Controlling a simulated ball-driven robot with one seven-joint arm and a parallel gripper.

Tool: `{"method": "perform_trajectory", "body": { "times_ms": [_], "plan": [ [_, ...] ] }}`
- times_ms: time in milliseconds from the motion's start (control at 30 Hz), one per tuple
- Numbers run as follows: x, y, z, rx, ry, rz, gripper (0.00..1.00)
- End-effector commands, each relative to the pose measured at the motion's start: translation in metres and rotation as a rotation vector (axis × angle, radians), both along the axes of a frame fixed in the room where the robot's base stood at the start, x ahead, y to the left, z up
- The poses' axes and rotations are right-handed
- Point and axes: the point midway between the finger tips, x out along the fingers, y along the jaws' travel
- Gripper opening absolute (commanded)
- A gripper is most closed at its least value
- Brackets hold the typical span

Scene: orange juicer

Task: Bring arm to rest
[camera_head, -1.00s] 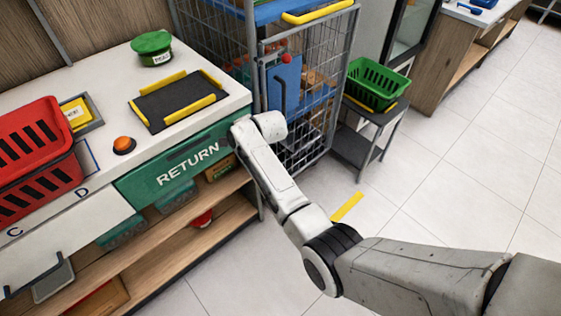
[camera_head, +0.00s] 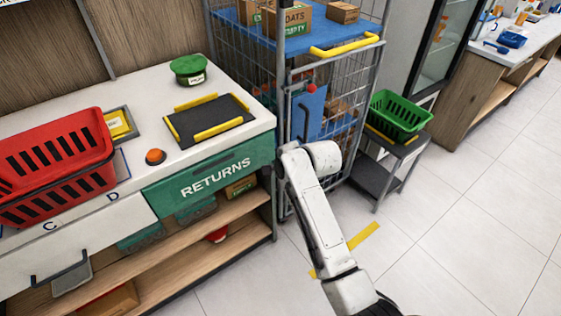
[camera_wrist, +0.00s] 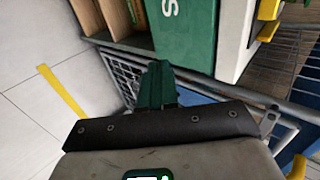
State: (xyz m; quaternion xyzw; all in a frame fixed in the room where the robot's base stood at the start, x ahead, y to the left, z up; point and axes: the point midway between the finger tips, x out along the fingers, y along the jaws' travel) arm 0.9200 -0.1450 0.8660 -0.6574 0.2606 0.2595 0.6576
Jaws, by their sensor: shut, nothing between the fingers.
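My arm, white and grey, rises from the bottom of the head view and ends near the right end of the green RETURNS panel (camera_head: 212,172). My gripper is hidden behind the arm's end in the head view. In the wrist view my gripper (camera_wrist: 157,80) shows as dark green fingers, shut together with nothing between them. The fingers appear in front of the wire cage and beside the green panel (camera_wrist: 185,40).
A wire cage trolley (camera_head: 340,75) stands right of the counter (camera_head: 75,93). A red basket (camera_head: 55,165) and a dark tray (camera_head: 210,118) sit on the counter. A green basket (camera_head: 397,115) stands on a small grey table. Tiled floor (camera_head: 450,240) is open at right.

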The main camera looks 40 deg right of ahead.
Motion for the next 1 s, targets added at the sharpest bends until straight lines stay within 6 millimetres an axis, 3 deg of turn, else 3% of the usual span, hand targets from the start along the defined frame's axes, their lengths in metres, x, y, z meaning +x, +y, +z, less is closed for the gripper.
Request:
{"method": "perform_trajectory", "body": {
  "times_ms": [333,467,567,733,900,1000],
  "plan": [
    [-0.009,0.001,0.0,-0.015,0.011,0.014,0.0],
    [-0.044,0.007,-0.02,-0.115,0.082,0.117,0.0],
    [-0.095,0.016,-0.043,-0.254,0.181,0.282,0.0],
    [-0.203,0.035,-0.072,-0.483,0.369,0.656,0.0],
    [-0.304,0.053,-0.079,-0.628,0.509,1.04,0.0],
    [-0.347,0.06,-0.077,-0.669,0.556,1.217,0.0]
  ]
}}
